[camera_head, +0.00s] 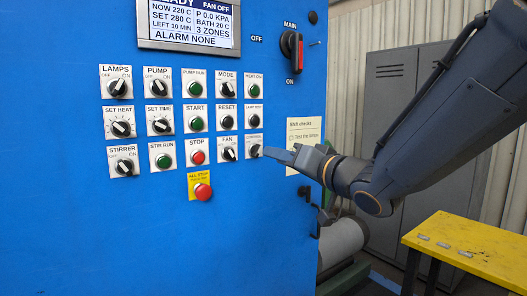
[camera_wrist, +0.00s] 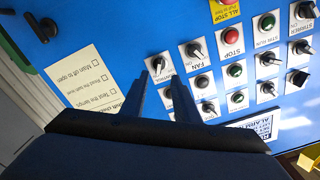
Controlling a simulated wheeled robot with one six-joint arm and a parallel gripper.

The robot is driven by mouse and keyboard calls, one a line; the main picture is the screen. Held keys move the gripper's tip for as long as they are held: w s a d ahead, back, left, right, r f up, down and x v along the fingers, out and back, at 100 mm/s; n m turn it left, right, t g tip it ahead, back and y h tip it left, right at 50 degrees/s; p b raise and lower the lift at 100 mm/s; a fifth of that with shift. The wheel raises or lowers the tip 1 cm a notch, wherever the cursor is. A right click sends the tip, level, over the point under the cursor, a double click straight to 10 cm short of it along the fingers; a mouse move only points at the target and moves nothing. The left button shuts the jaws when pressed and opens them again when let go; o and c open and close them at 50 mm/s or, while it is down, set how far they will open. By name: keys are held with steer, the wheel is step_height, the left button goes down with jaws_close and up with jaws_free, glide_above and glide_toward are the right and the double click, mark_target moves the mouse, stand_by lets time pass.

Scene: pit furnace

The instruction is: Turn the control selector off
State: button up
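The control selector (camera_head: 255,150) is a black knob on a small white plate at the right end of the lower row on the blue panel. It also shows in the wrist view (camera_wrist: 158,63), just beyond the fingertips and roughly between them. My gripper (camera_head: 270,152) reaches in from the right, its fingers pointing at this knob. In the wrist view my gripper (camera_wrist: 157,78) is open, with a clear gap between its two fingers. I cannot tell whether a finger touches the knob. The plate's lettering is partly hidden, and the off mark cannot be read.
The fan selector (camera_head: 229,154) is close on the left, with the red stop button (camera_head: 198,157) beyond it. The yellow-backed all-stop button (camera_head: 202,191) is lower. A paper checklist (camera_head: 304,140) hangs to the right. A red-handled main switch (camera_head: 292,50) is above. A yellow table (camera_head: 465,245) stands right.

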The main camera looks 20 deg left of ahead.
mark_target(259, 152)
steer(key=shift+p+x, duration=0.75)
steer(key=shift+x, duration=2.8)
steer(key=shift+f, duration=0.1)
jaws_close()
